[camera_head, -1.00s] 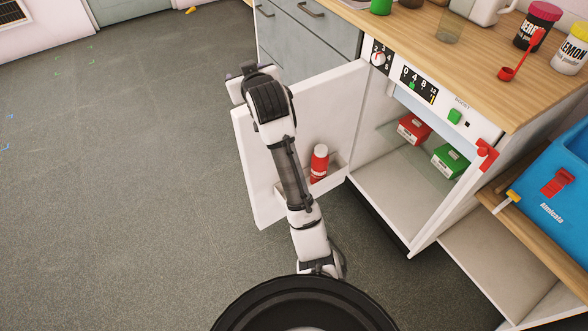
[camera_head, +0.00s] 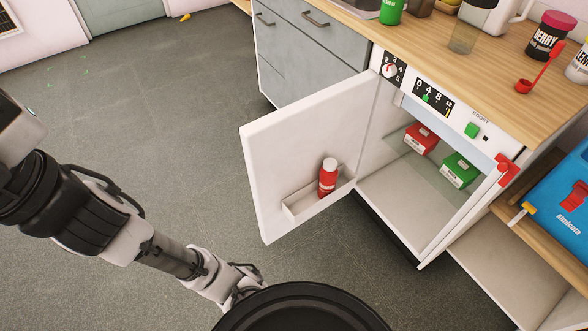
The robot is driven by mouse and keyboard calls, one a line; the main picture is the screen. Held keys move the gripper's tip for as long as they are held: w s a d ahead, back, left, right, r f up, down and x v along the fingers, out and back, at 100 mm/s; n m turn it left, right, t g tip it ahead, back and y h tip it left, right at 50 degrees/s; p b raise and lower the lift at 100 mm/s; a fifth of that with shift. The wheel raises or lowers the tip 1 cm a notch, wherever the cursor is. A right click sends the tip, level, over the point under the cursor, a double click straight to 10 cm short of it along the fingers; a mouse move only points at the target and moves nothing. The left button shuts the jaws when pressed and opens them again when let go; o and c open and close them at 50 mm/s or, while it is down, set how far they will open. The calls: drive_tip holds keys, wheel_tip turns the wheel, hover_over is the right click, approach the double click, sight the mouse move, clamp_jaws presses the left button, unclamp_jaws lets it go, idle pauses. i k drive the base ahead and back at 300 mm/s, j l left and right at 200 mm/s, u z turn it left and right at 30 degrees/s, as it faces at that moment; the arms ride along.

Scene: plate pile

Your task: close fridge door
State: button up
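The white fridge door (camera_head: 302,150) stands wide open, hinged at its right edge beside the grey drawers. A red bottle with a white cap (camera_head: 327,178) stands in the door's shelf. The fridge interior (camera_head: 395,203) is open to view, with a red box (camera_head: 420,139) and a green box (camera_head: 458,170) on a glass shelf. My arm reaches out to the left, apart from the door. My gripper is outside the picture, past the left edge.
A wooden counter (camera_head: 480,75) above the fridge holds jars, a glass and a red scoop. Grey drawers (camera_head: 311,52) stand behind the door. A blue case (camera_head: 565,200) lies on a lower wooden shelf at right.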

sight(285, 149)
drive_tip(key=i+j, duration=0.2)
drive_tip(key=j, duration=0.2)
drive_tip(key=i+j, duration=0.25)
drive_tip(key=j, duration=0.15)
drive_tip(key=i+j, duration=0.2)
drive_tip(key=j, duration=0.2)
drive_tip(key=i+j, duration=0.25)
drive_tip(key=j, duration=0.15)
drive_tip(key=i+j, duration=0.2)
drive_tip(key=j, duration=0.25)
drive_tip(key=i+j, duration=0.2)
drive_tip(key=j, duration=0.2)
drive_tip(key=i+j, duration=0.25)
drive_tip(key=j, duration=0.15)
drive_tip(key=i+j, duration=0.15)
drive_tip(key=j, duration=0.15)
drive_tip(key=i+j+z, duration=0.1)
drive_tip(key=j, duration=0.2)
drive_tip(key=i+j, duration=0.2)
drive_tip(key=j, duration=0.15)
drive_tip(key=z, duration=2.2)
drive_tip(key=k+j+u, duration=0.1)
drive_tip(key=k+u, duration=0.15)
drive_tip(key=u, duration=0.2)
